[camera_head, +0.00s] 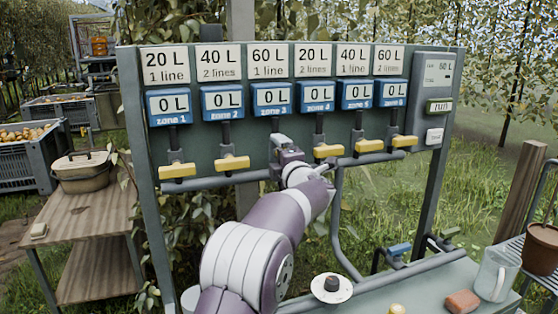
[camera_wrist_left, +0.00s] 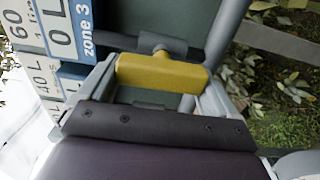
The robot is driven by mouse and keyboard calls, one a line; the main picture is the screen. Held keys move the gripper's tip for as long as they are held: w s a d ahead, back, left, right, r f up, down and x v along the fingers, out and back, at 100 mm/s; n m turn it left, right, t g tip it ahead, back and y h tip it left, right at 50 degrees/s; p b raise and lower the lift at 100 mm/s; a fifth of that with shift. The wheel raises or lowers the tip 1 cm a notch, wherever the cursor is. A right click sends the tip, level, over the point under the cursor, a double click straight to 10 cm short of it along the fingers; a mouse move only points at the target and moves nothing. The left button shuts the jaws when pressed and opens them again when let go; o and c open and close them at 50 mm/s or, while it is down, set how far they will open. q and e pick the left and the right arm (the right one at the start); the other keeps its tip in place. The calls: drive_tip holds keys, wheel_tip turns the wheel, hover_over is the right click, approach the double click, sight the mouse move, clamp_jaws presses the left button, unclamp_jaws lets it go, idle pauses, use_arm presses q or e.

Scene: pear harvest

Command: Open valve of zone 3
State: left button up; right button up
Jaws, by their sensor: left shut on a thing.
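The zone 3 meter (camera_head: 272,98) on the panel reads 0 L, under a sign saying 60 L, 1 line. My left gripper (camera_head: 285,148) is below it and hides the valve in the head view. In the left wrist view, the yellow zone 3 valve handle (camera_wrist_left: 160,72) sits between the two fingers of my left gripper (camera_wrist_left: 155,90), which is shut on it. The handle lies along its grey drop pipe (camera_wrist_left: 110,38). My right gripper is not in view.
Neighbouring yellow handles of zone 2 (camera_head: 232,163) and zone 4 (camera_head: 328,151) lie crosswise to their pipes. A run button (camera_head: 438,107) is on the box at right.

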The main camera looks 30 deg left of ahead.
use_arm(q)
drive_tip(key=shift+f, duration=0.1)
drive_tip(key=o, duration=0.7)
drive_tip(key=b+v, duration=0.1)
drive_tip(key=v, duration=1.1)
drive_tip(key=shift+s+d+b, duration=0.15)
drive_tip(key=shift+d+b, duration=0.1)
drive_tip(key=shift+b, duration=0.1)
